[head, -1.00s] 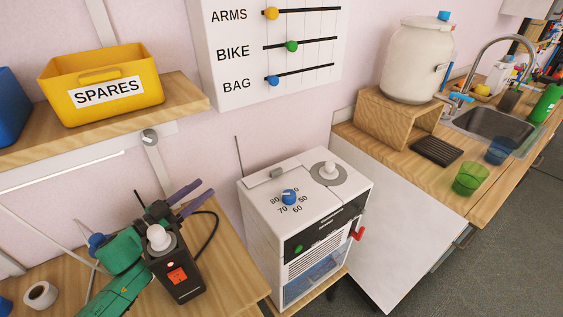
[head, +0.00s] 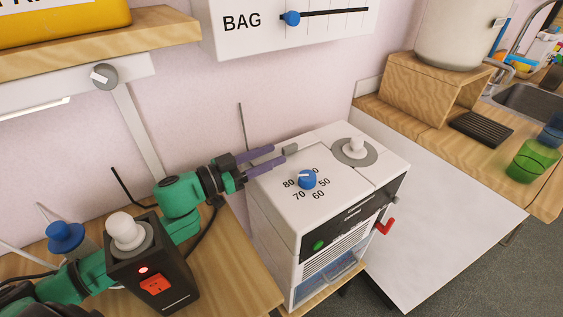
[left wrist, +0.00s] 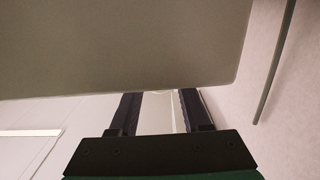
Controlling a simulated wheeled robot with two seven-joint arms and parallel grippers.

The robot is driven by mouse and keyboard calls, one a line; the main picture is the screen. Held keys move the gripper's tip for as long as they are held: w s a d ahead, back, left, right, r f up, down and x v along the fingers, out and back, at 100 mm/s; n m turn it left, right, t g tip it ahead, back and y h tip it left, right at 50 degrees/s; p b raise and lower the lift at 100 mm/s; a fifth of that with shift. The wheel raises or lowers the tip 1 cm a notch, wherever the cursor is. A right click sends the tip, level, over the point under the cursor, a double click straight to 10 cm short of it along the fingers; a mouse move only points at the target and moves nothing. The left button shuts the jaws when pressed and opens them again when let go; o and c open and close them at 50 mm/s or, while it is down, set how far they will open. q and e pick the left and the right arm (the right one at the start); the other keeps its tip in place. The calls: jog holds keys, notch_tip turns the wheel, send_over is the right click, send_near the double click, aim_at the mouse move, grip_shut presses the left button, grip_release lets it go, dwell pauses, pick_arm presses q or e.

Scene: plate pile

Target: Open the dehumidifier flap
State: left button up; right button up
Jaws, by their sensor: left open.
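The white dehumidifier (head: 275,205) stands below the wall in the head view. Its top has a blue dial (head: 307,179) with numbers and a pale knob on a grey disc (head: 354,151). A small grey tab (head: 290,149) sits at the top's back edge. I cannot tell for certain which panel is the flap. My left gripper (head: 278,155) is open, its purple-grey fingers reaching to the top's back left edge by the tab. In the left wrist view, its dark fingers (left wrist: 158,95) are apart, near a large grey surface (left wrist: 120,45). Contact is unclear. My right gripper is not in view.
A black box with a white knob and red switch (head: 155,283) stands beside my left arm. A thin upright rod (head: 241,125) rises behind the dehumidifier. A red lever (head: 386,225) sticks out at its right. The white panel (head: 440,225) further right is clear.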

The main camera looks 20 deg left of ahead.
aim_at(283, 150)
pick_arm(q)
jog(key=x, duration=0.3)
jog(key=shift+r, duration=0.1)
jog(key=shift+w+d, duration=0.2)
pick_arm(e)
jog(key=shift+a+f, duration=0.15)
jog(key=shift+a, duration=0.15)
pick_arm(q)
jog(key=shift+c, duration=0.3)
